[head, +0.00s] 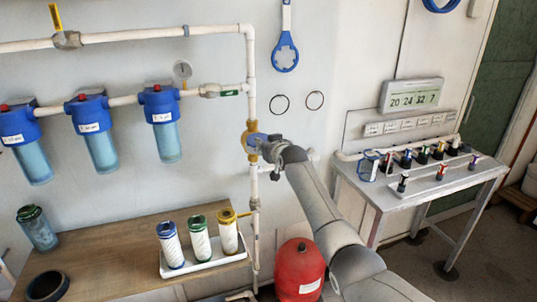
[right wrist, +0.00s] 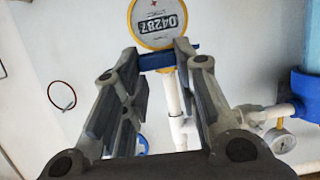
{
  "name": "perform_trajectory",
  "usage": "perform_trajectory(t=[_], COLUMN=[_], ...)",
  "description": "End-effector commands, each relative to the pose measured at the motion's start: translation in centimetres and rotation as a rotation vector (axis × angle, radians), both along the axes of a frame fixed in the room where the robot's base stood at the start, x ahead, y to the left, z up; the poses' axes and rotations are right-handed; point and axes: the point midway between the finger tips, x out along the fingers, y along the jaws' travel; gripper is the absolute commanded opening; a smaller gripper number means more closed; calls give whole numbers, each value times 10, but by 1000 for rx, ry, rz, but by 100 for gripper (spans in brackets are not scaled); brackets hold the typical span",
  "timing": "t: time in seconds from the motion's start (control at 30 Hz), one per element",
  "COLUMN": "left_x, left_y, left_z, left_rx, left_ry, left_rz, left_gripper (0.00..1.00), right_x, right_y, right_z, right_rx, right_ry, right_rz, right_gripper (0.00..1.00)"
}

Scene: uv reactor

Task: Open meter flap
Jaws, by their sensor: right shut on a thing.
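The water meter (head: 251,127) is a brass body on the white vertical pipe in the head view. In the right wrist view its round face (right wrist: 158,20) shows, with a yellow rim and a dark number strip. The blue flap (right wrist: 157,61) lies across the edge of the face, between my right fingertips. My right gripper (right wrist: 160,62) is shut on this flap. In the head view the right gripper (head: 272,150) is at the meter, and the blue flap (head: 257,139) shows partly beside it. The number strip is uncovered. My left gripper is not in view.
White pipes and blue filter housings (head: 90,111) are left of the meter. A pressure gauge (head: 182,70) is above them. A wooden bench (head: 110,262) holds cartridges in a white tray (head: 205,264). A red tank (head: 299,272) stands below my arm. A metal table (head: 385,190) is right.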

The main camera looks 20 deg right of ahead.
Motion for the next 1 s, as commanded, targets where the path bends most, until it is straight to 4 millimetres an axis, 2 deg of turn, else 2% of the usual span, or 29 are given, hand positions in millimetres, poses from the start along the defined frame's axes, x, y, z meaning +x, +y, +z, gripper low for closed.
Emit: perform_trajectory(t=[0.03, 0.13, 0.43, 0.9, 0.93, 1.0], left_x=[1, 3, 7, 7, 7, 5], left_y=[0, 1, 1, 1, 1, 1], left_z=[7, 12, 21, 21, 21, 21], left_rx=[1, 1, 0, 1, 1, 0], left_ry=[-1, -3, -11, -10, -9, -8], left_rz=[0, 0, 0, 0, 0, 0], left_gripper=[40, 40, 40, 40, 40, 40], right_x=[4, 6, 9, 10, 10, 9], right_y=[-1, -1, -1, -1, -1, -1], right_z=[21, 30, 35, 35, 35, 34], right_rx=[0, -1, -4, -5, -5, -5], right_ry=[-27, 0, 94, 109, 109, 109], right_rz=[-2, -2, -2, -2, -2, -2], right_gripper=[0, 0, 0, 0, 29, 38])
